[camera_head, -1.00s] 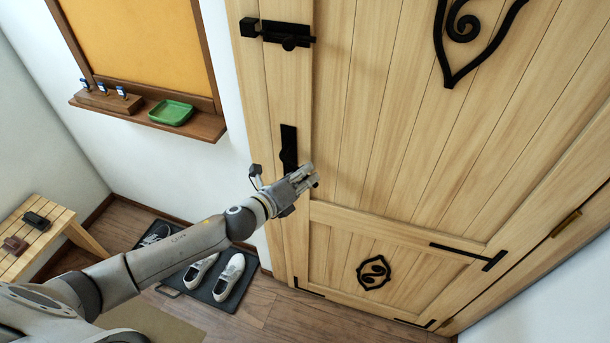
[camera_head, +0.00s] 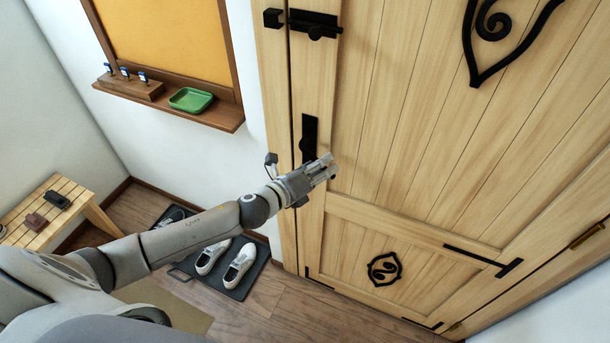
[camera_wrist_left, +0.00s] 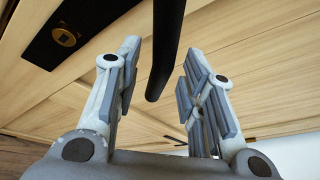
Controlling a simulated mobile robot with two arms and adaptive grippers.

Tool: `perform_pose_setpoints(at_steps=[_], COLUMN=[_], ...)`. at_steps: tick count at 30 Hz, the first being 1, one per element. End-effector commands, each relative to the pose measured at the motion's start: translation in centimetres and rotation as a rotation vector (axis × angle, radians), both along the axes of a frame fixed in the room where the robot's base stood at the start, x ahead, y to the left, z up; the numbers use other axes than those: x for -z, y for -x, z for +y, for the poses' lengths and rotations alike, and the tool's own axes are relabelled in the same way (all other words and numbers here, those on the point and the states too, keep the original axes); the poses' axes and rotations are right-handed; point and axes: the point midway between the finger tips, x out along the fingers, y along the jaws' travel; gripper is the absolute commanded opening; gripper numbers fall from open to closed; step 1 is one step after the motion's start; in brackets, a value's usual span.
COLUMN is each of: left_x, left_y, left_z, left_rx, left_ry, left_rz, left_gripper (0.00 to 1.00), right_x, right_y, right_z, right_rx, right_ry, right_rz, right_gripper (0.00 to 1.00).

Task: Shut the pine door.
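The pine door (camera_head: 400,110) fills the right of the head view. Its left edge stands close to the frame (camera_head: 273,70), with a narrow dark line between them; I cannot tell whether it is flush. A black bolt (camera_head: 315,24) sits high on the door beside a black keeper (camera_head: 272,18) on the frame. My left gripper (camera_head: 328,168) is at the black handle plate (camera_head: 309,132). In the left wrist view its fingers (camera_wrist_left: 158,85) are open, and a black handle bar (camera_wrist_left: 165,45) reaches between them without visible contact. My right gripper is out of view.
White shoes (camera_head: 238,265) stand on a dark mat (camera_head: 262,262) below my left arm. A slatted bench (camera_head: 90,210) is at the left. A wall ledge (camera_head: 225,118) holds a green tray (camera_head: 190,99). Some wooden floor (camera_head: 285,305) before the door is clear.

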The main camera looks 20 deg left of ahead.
Motion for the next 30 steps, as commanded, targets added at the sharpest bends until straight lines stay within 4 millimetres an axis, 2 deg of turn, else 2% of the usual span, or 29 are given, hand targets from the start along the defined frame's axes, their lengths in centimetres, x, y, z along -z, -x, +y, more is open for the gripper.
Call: perform_pose_setpoints(at_steps=[9,15,21,30], left_x=[-1.0,-1.7,-2.1,-2.4], left_y=[5.1,7.8,9.4,10.1], left_z=[1.7,2.6,3.3,3.5], left_rx=[0.003,0.002,0.002,0.001], left_ry=[-0.003,-0.002,-0.001,-0.001], left_rz=[0.003,0.003,0.001,-0.001], left_gripper=[0.37,0.37,0.37,0.37], right_x=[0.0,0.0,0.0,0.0], right_y=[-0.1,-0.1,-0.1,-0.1], right_z=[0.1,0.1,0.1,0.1], right_rx=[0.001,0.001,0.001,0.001], right_ry=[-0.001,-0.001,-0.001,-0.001], right_rz=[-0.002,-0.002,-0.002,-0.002], right_gripper=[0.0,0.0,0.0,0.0])
